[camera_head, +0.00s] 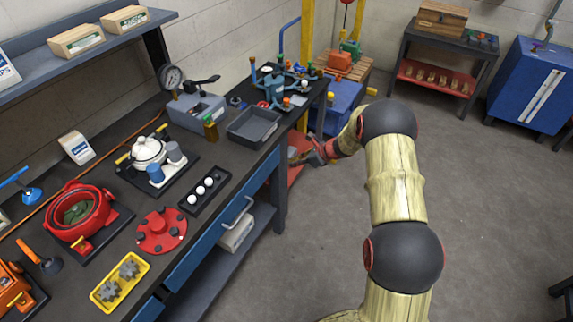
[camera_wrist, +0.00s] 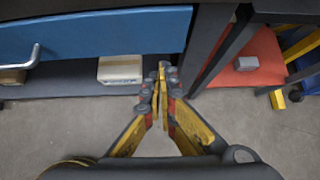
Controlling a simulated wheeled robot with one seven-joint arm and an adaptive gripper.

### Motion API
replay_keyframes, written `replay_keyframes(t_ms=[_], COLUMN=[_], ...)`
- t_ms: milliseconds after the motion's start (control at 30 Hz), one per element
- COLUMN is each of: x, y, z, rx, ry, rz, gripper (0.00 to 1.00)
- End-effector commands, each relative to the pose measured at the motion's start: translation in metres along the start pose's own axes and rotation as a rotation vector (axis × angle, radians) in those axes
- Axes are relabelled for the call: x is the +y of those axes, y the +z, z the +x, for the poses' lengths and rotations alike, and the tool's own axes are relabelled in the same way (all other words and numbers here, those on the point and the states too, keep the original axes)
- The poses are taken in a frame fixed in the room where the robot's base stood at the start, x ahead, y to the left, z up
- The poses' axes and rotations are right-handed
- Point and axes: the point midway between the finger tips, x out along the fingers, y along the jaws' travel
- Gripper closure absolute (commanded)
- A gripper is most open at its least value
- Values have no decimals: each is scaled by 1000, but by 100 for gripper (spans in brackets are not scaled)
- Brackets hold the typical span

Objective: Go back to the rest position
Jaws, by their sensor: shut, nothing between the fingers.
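My gripper (camera_wrist: 161,72) shows in the wrist view with its two fingers together and nothing between them. It hangs over the grey floor in front of the blue-fronted workbench. In the head view my gripper (camera_head: 295,158) is small, off the right front corner of the workbench (camera_head: 250,150), and partly hidden by its own arm links. My arm curves up from the bottom of the head view and bends toward the bench.
The bench carries a red motor housing (camera_head: 78,212), a red round plate (camera_head: 161,231), a yellow tray (camera_head: 119,281) and a grey tray (camera_head: 253,125). A blue cabinet (camera_head: 528,84) stands far right. The floor (camera_head: 490,210) right of my arm is clear.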

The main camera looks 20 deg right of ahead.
Motion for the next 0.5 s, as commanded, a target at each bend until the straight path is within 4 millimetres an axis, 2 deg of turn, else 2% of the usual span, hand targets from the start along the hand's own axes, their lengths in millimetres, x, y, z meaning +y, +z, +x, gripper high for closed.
replay_keyframes(t_ms=[33, 200, 500], x=[1, 1, 1], y=[-1, -1, -3], z=[-13, -42, -60], rx=[2, 2, 3], ry=[0, 1, 2], rz=[3, 3, 4], gripper=[100, 100, 100])
